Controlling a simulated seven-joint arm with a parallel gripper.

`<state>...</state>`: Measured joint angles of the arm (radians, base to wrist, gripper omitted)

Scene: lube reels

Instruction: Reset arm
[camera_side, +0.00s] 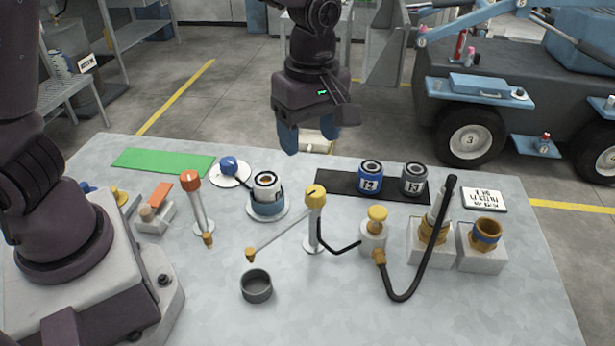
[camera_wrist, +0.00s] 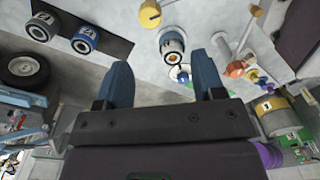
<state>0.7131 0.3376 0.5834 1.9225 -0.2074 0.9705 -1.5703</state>
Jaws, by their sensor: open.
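My gripper (camera_side: 312,140) is open and empty, with two blue fingers pointing down. It hangs in the air above the far edge of the grey table (camera_side: 400,310). In the wrist view my gripper (camera_wrist: 165,80) shows its two blue fingers apart with nothing between them. Below it, a white-topped reel (camera_side: 267,186) sits in a blue ring holder on a round plate; it also shows in the wrist view (camera_wrist: 172,45), just beyond the fingers.
A blue reel (camera_side: 370,175) and a dark reel (camera_side: 413,179) stand on a black mat (camera_side: 335,182). A green mat (camera_side: 160,162) is bare. A yellow-topped post (camera_side: 314,215), an orange-topped post (camera_side: 195,200), a grey cup (camera_side: 257,287) and a black hose (camera_side: 428,262) stand up from the table.

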